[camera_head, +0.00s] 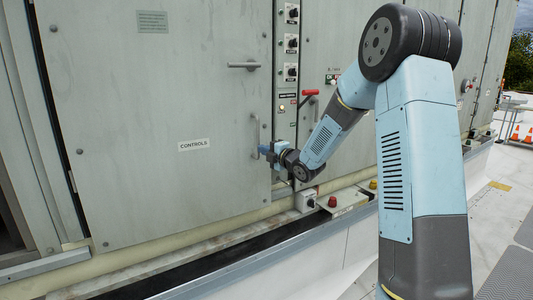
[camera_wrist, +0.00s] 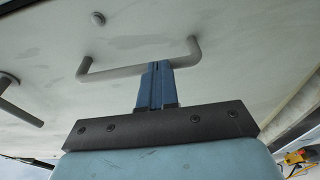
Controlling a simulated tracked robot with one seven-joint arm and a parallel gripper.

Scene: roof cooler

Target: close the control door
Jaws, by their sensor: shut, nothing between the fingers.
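The control door (camera_head: 150,100) is a large pale grey panel with a "CONTROLS" label in the head view. It stands upright and looks near flush with the unit; I cannot tell if a small gap is left at its right edge. A U-shaped pull handle (camera_head: 255,137) sits low near that edge, with a lever handle (camera_head: 243,66) above it. My gripper (camera_head: 264,149) is at the pull handle. In the wrist view my blue fingers (camera_wrist: 155,72) are shut and empty, their tips at the handle bar (camera_wrist: 120,71); contact is unclear.
A strip with several knobs (camera_head: 291,43) and a red lever (camera_head: 310,92) lies right of the door. Below, a ledge carries a grey box (camera_head: 306,201) and red-topped fittings (camera_head: 332,201).

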